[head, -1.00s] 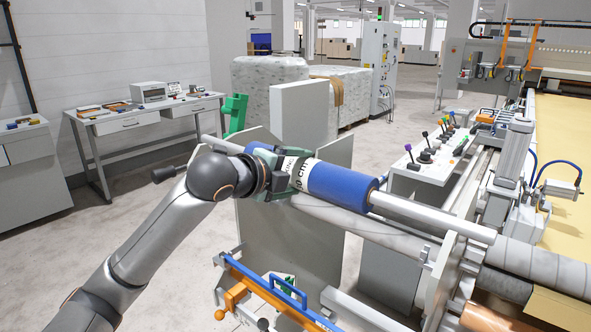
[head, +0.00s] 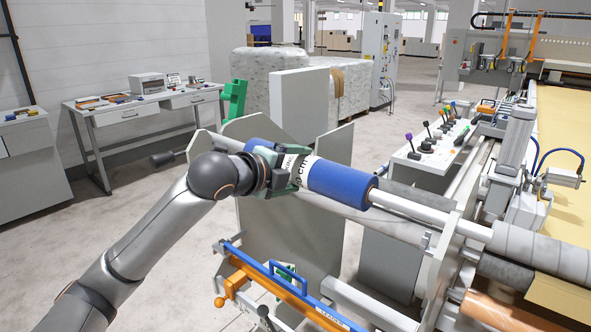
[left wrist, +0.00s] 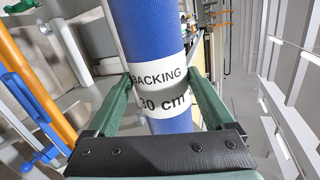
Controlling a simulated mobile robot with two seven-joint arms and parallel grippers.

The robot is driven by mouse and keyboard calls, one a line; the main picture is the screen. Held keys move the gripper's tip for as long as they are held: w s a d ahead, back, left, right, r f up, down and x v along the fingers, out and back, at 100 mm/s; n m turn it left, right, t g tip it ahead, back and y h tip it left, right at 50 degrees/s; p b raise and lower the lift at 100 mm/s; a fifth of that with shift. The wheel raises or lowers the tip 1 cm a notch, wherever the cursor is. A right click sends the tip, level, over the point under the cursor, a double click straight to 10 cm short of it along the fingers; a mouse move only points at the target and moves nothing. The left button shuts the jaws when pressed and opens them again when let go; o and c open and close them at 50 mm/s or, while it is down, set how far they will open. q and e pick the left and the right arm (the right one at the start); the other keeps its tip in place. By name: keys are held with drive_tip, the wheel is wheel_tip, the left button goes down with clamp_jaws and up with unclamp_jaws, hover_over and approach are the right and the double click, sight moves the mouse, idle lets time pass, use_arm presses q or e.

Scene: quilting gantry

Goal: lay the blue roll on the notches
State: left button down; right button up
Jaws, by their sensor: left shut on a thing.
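The blue roll (head: 340,184) is on a long pale metal shaft and has a white label band. In the left wrist view its label reads "BACKING 30 cm" (left wrist: 160,88). My left gripper (head: 288,170) is shut around the label band, with one green finger on each side of the roll. The shaft (head: 415,208) runs right across the top of the right grey side plate (head: 437,262). The left side plate (head: 258,126) stands behind the roll's left part. I cannot tell whether the shaft rests in the notches, which are hidden or too small to see. My right gripper is out of view.
A grey roller (head: 540,255) lies to the right of the shaft's end, with a copper-coloured roll (head: 490,312) below. An orange bar with a blue handle (head: 288,283) is in front. A lever console (head: 430,150) stands behind. Open floor (head: 120,220) lies left.

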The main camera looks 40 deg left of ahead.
use_arm(q)
drive_tip(key=shift+r, duration=0.15)
unclamp_jaws()
drive_tip(key=shift+f, duration=0.2)
drive_tip(key=b+v, duration=0.3)
drive_tip(key=v, duration=0.9)
drive_tip(key=shift+s+r, duration=0.25)
drive_tip(key=shift+s, duration=0.05)
